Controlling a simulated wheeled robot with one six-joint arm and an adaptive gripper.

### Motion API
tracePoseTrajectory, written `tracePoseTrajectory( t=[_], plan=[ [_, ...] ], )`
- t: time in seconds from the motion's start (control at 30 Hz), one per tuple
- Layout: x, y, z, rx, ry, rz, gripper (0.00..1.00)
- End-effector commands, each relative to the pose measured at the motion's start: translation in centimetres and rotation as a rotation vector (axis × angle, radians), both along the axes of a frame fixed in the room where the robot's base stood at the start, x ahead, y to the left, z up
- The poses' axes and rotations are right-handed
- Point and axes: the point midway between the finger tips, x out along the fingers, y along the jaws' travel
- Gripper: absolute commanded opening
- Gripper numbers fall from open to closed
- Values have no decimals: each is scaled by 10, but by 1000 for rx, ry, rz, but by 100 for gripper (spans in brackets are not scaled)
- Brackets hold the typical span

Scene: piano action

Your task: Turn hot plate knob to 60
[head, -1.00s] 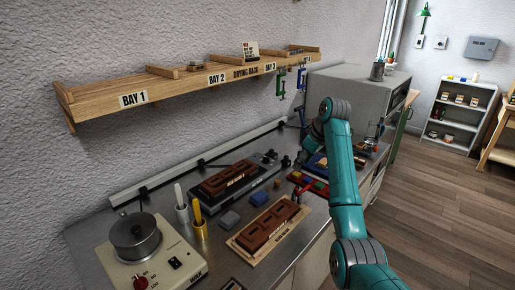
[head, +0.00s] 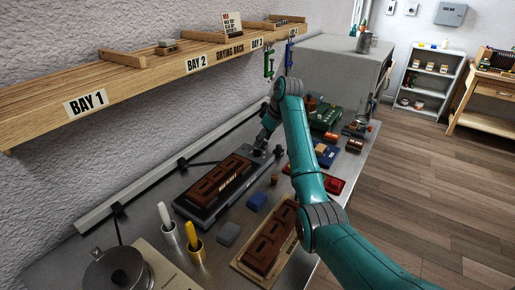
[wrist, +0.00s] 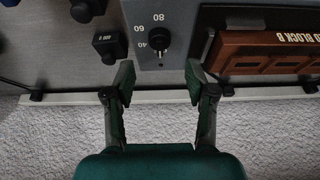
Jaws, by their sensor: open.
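The hot plate (wrist: 181,15) is a grey slab with a black round knob (wrist: 159,40) on its end panel. White numbers 40, 60 and 80 run around the knob in the wrist view. A small light mark shows near the knob's lower edge; I cannot read its setting surely. In the head view the hot plate (head: 183,207) lies along the wall, and my gripper (head: 262,143) is at its far end. My gripper (wrist: 160,79) is open and empty, with its fingertips apart and just below the knob in the wrist picture.
A brown block (wrist: 262,52) rests on the hot plate. A small black box (wrist: 109,44) stands left of the knob. A pale rail (head: 140,185) runs along the wall behind. A wooden drying rack (head: 190,65) hangs above. Another brown block (head: 268,240) lies in front.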

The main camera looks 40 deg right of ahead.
Motion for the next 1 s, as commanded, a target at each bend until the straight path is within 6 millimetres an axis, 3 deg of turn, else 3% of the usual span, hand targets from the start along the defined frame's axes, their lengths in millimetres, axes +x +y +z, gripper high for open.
tracePoseTrajectory(
  t=[0.3, 0.77, 1.0],
  plan=[
    [17, 6, -44, 0, 1, -1, 55],
    [21, 8, -55, -1, 0, -1, 55],
    [21, 7, -54, -1, 0, -1, 0]
  ],
)
